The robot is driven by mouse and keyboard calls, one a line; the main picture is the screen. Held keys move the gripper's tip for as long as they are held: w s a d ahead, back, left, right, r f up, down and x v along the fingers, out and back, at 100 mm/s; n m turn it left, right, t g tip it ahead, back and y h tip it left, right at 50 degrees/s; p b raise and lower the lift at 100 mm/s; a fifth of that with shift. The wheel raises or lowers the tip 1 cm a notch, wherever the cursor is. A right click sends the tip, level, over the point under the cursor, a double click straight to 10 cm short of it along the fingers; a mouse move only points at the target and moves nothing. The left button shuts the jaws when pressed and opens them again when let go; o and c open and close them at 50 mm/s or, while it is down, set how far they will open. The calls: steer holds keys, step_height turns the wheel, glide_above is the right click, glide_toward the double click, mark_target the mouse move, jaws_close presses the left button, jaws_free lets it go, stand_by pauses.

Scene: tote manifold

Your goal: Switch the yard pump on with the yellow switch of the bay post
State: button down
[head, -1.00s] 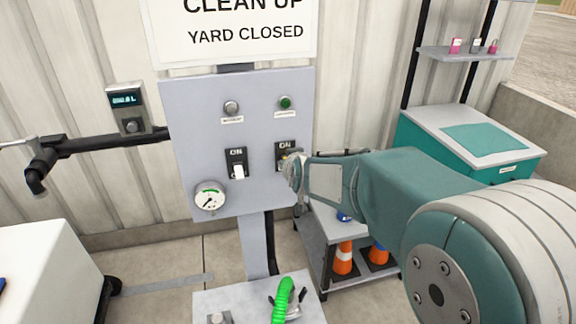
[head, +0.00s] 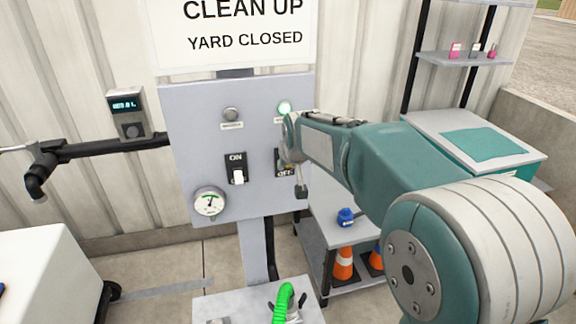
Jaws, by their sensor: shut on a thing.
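The grey panel of the bay post (head: 262,197) stands in the middle of the head view. Its right switch (head: 284,160) is mostly behind my wrist. A bit of yellow and the word OFF show there, but the lever's position is hidden. My gripper (head: 288,155) is at this switch, with its tips hidden. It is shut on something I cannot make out. A small dark piece (head: 301,191) hangs below my wrist; I cannot tell what it is. The left switch (head: 237,168) has a white lever.
A round gauge (head: 209,202) sits at the panel's lower left, an unlit grey lamp (head: 231,114) above the left switch. A small display (head: 126,105) is on the wall. A cart with cones (head: 343,263) and a teal-topped cabinet (head: 484,144) stand to the right.

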steer(key=shift+w+r, duration=0.15)
steer(key=shift+r, duration=0.05)
steer(key=c, duration=0.9)
jaws_free()
steer(key=o, duration=0.4)
steer(key=shift+a+f, duration=0.1)
steer(key=v, duration=1.1)
steer(key=shift+r, duration=0.35)
